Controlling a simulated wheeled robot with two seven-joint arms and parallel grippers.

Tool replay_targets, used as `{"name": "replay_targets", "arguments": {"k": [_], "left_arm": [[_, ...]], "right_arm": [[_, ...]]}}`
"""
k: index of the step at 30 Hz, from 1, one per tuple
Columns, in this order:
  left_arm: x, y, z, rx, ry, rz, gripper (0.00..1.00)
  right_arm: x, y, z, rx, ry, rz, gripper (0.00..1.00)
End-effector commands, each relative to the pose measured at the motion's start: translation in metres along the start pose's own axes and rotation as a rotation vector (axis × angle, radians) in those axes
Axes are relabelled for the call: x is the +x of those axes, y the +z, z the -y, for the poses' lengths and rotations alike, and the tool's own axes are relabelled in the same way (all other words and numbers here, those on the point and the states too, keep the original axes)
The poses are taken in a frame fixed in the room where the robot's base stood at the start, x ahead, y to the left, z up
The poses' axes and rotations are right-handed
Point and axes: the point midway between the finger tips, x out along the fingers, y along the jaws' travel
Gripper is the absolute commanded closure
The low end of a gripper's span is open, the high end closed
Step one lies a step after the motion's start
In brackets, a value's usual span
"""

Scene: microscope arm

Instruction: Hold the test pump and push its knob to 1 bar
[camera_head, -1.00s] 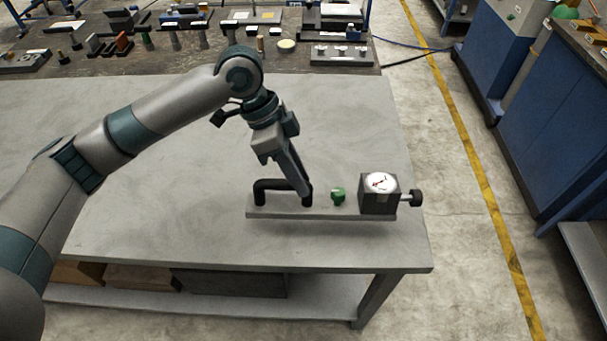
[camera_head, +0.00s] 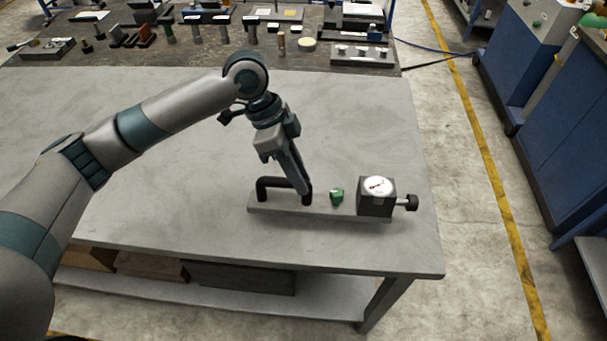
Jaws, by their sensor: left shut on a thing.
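The test pump (camera_head: 325,213) is a grey base plate near the front right of the grey table. It carries a black U-shaped handle (camera_head: 262,188) at its left end and a green knob (camera_head: 337,196) in its middle. At its right end is a dark box (camera_head: 375,205) with a round white gauge (camera_head: 379,187), and a black knob (camera_head: 411,203) sticks out on the right. My left gripper (camera_head: 305,196) points down and is shut on the right leg of the handle. The gauge reading is too small to tell. My right gripper is not in view.
The grey table (camera_head: 170,180) is clear left of and behind the pump. A dark workbench (camera_head: 110,55) with several tools stands at the back. Blue cabinets (camera_head: 560,95) stand at the right, past the floor with a yellow line.

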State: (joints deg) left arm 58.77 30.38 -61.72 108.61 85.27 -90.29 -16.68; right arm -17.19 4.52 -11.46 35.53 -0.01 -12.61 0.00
Motion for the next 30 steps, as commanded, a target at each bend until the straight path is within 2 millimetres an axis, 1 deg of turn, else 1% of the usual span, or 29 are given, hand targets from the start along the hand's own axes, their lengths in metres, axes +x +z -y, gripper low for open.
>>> {"name": "replay_targets", "arguments": {"k": [30], "left_arm": [[0.01,0.038,0.021,0.0,-0.002,-0.004,1.0]], "right_arm": [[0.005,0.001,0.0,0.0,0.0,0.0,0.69]]}}
